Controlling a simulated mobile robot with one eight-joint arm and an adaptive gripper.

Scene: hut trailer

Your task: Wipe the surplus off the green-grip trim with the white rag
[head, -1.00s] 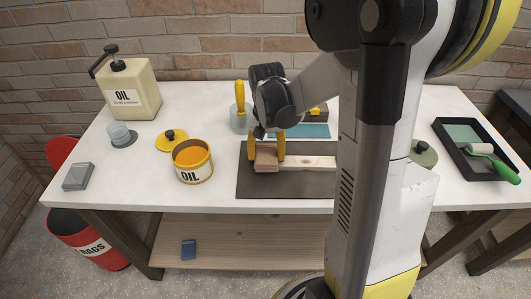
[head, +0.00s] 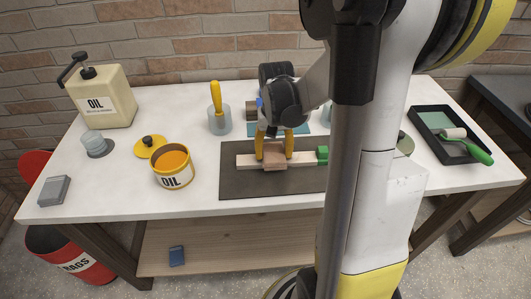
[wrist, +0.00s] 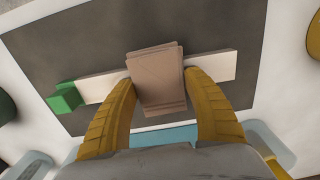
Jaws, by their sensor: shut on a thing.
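The trim (head: 247,160) is a pale wooden strip lying flat on a dark mat, with a green grip (head: 322,154) at its right end. In the wrist view the green grip (wrist: 65,97) is at the left. My gripper (head: 274,152) points down over the middle of the strip, its yellow fingers shut on a folded rag (wrist: 157,62). The rag looks tan-pink here rather than white. It lies across the strip and hides that stretch. The bare strip (wrist: 213,67) shows on both sides of the rag. I cannot tell how firmly the rag presses.
The dark mat (head: 235,185) lies on a white bench. An open oil tin (head: 172,178), its lid (head: 150,147) and a jar with a yellow-handled tool (head: 219,122) stand left of it. A red rag bin (head: 75,262) is below left.

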